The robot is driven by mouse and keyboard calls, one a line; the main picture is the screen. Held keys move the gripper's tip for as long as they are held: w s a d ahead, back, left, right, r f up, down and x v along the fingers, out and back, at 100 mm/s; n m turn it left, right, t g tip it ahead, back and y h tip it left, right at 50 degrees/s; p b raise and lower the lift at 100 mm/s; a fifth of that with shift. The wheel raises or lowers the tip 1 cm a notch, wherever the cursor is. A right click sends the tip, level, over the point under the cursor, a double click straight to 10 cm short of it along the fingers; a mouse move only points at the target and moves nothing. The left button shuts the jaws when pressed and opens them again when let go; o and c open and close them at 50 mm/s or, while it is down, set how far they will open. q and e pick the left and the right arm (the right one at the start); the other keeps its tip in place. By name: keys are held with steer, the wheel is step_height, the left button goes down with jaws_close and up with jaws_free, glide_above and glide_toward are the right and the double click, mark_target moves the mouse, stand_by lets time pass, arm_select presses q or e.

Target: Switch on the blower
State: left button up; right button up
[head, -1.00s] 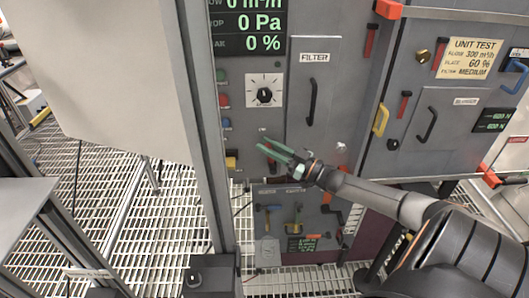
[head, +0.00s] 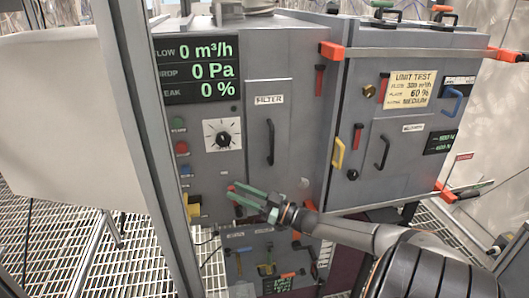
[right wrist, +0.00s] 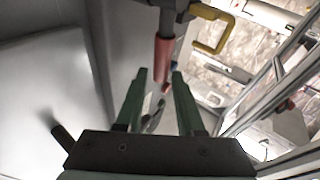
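The control panel of the grey machine (head: 215,170) is in the head view, with a display (head: 205,72) reading 0 m³/h, 0 Pa and 0 %. Below the display are a green button (head: 178,124), a red button (head: 182,148) and a black dial on a white plate (head: 223,134). A yellow-backed control (head: 193,205) sits lower left. My right gripper (head: 234,191) is in front of the panel, below the dial and right of the yellow control. Its green fingers also show in the right wrist view (right wrist: 158,76), spread apart with no object visibly gripped. My left gripper is out of view.
The filter door (head: 268,130) and a second cabinet (head: 395,140) with protruding handles stand to the right. A grey post (head: 140,140) and pale panel (head: 55,110) stand at left. The right wrist view shows a red handle (right wrist: 163,58) close ahead.

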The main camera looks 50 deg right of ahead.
steer(key=v, duration=1)
steer(key=shift+p, duration=0.35)
steer(key=shift+s+f, duration=0.1)
steer(key=shift+s, duration=0.05)
